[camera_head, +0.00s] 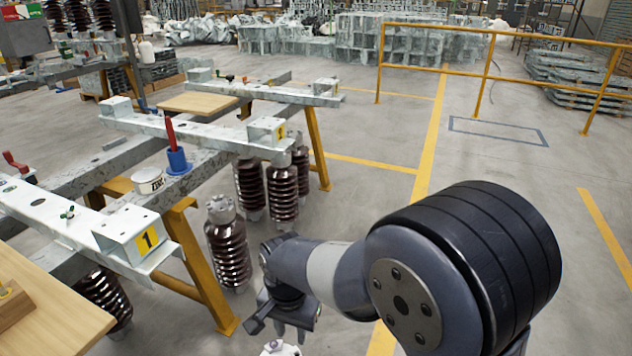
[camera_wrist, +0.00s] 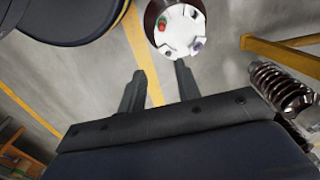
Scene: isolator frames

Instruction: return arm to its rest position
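My gripper (camera_head: 290,328) hangs low in the lower middle of the head view, at the end of my arm, which reaches in from the lower right. In the wrist view its two fingers (camera_wrist: 158,85) stand apart with only floor seen between them. A round pale cap (camera_wrist: 180,30) with red and green bits on it lies beyond the fingertips, apart from them as far as I can tell. In the head view a pale cap top (camera_head: 280,348) shows at the bottom edge below my gripper; the rest is cut off.
A brown ribbed insulator (camera_head: 228,245) stands on the floor just left of my gripper. More insulators (camera_head: 283,190) stand behind it. Steel beams (camera_head: 190,130) on yellow trestles (camera_head: 205,265) fill the left. A yellow railing (camera_head: 490,75) stands at the back right. Floor on the right is open.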

